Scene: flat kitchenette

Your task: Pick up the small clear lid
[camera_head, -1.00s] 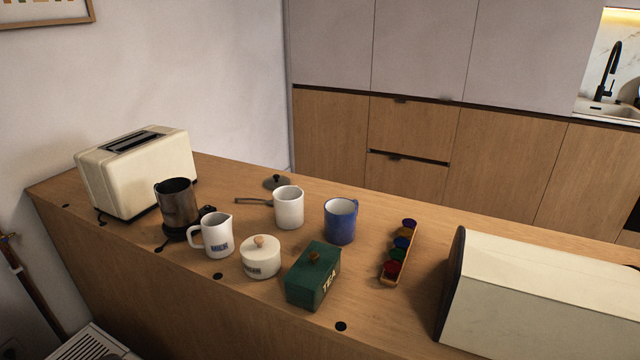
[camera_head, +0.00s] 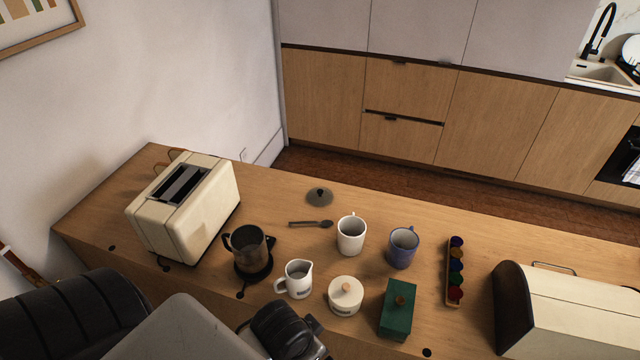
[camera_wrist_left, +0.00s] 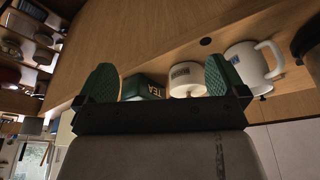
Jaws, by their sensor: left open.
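The small clear lid (camera_head: 319,196), a smoky see-through disc with a dark knob, lies flat on the wooden counter near its far edge, behind a spoon. It does not show in the left wrist view. My left arm comes in at the bottom left of the head view, on the near side of the counter and well apart from the lid. In the left wrist view my left gripper (camera_wrist_left: 161,80) is open and empty, its green finger pads wide apart. My right gripper is in neither view.
A spoon (camera_head: 312,223), white mug (camera_head: 351,237), blue mug (camera_head: 402,250), dark pot (camera_head: 250,252), milk jug (camera_head: 297,281), lidded white jar (camera_head: 345,299) and green tea box (camera_head: 397,312) stand nearer. A toaster (camera_head: 190,215) is left, a capsule rack (camera_head: 448,280) and bread bin (camera_head: 570,305) right.

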